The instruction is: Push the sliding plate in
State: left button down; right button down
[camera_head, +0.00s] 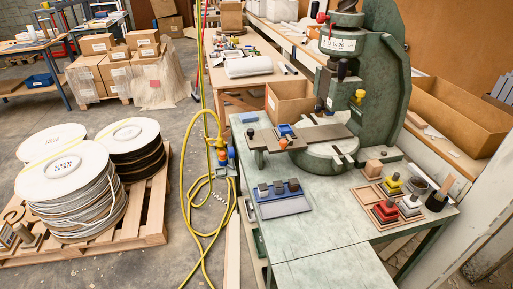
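The sliding plate (318,133) appears as a flat grey-brown slab on the green fly press (385,75). It sticks out to the left of the press throat, beyond the round bed. Neither of my grippers is in view.
The green table (310,232) has clear room in front. A blue tray with dark blocks (280,197) lies front left of the press. Red, yellow and white stamps (387,210) stand at the right. A cardboard box (290,100) is behind the plate.

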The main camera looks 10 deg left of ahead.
aim_at(268, 139)
jog(key=z, duration=0.45)
jog(key=k, duration=1.05)
jog(key=u, duration=0.6)
jog(key=i, duration=1.45)
jog(key=z, duration=0.5)
